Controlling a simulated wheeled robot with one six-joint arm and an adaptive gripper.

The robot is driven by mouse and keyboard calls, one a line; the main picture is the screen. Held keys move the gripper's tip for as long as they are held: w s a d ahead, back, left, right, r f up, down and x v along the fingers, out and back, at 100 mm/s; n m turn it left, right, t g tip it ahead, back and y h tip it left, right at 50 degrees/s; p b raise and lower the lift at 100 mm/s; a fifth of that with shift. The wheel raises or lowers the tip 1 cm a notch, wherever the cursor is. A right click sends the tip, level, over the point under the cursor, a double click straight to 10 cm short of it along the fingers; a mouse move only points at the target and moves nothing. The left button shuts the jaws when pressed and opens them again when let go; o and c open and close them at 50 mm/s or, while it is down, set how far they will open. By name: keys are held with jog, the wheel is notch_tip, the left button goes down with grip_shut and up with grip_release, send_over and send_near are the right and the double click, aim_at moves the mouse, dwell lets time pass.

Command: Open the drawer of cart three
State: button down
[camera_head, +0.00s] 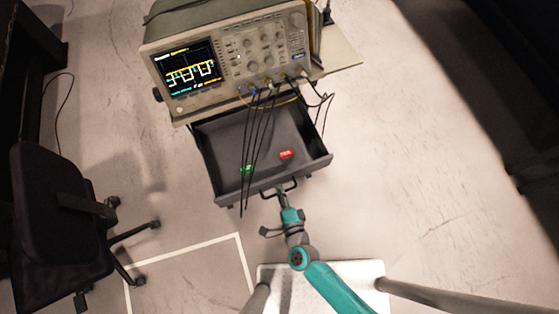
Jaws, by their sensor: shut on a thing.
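The cart (340,58) stands at the top middle in the head view, with an oscilloscope on top. Its dark drawer (215,172) is pulled out toward me, and its inside shows. A green item (247,169) and a red item (286,154) lie in the drawer. The drawer handle (293,185) is a dark bar on the front panel. My gripper (283,194) is at the handle and shut on it; the fingertips are small and partly hidden there. No number on the cart can be read.
The oscilloscope (240,58) has a lit screen, and its cables hang over the drawer. A dark office chair (62,215) stands at the left. White tape (185,258) marks the floor at lower left. Floor to the right of the drawer is clear.

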jog(key=c, duration=1.2)
grip_release()
jog(key=shift+c, duration=0.2)
